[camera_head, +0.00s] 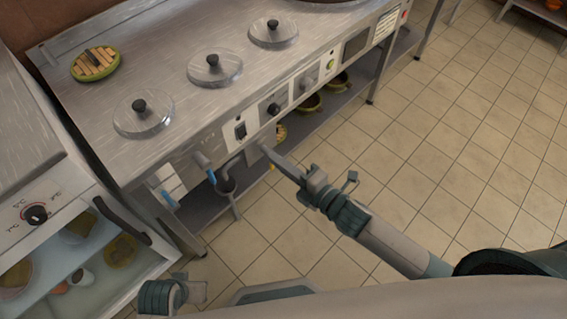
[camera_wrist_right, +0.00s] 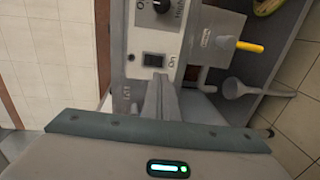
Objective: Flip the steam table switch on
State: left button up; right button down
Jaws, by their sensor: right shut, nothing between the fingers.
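The steam table (camera_head: 190,60) stands at upper left in the head view. Its front panel carries a black rocker switch (camera_head: 240,130). In the right wrist view the switch (camera_wrist_right: 154,60) sits in a pale plate, with an "On" label on its right. My right gripper (camera_head: 266,150) is shut and empty, its fingers pointing at the panel just right of and below the switch. In the wrist view the fingertips (camera_wrist_right: 159,78) are close below the switch; I cannot tell whether they touch. Part of my left arm (camera_head: 165,295) shows at lower left; its finger state is unclear.
Black knobs (camera_head: 273,109) sit farther right along the panel. Lidded pots (camera_head: 143,112) are set in the top. Tiled floor (camera_head: 440,130) is clear at right.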

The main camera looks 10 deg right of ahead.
send_near(244, 136)
jog(key=x, duration=0.5)
jog(key=shift+w+a, duration=0.1)
jog(key=shift+w, duration=0.05)
pick_arm(q)
jog(key=shift+w, duration=0.1)
pick_arm(e)
jog(key=shift+w+a, duration=0.3)
jog(key=shift+w, duration=0.15)
jog(key=shift+w+a+f, duration=0.1)
jog(key=shift+w, duration=0.05)
pick_arm(q)
jog(key=shift+f, duration=0.3)
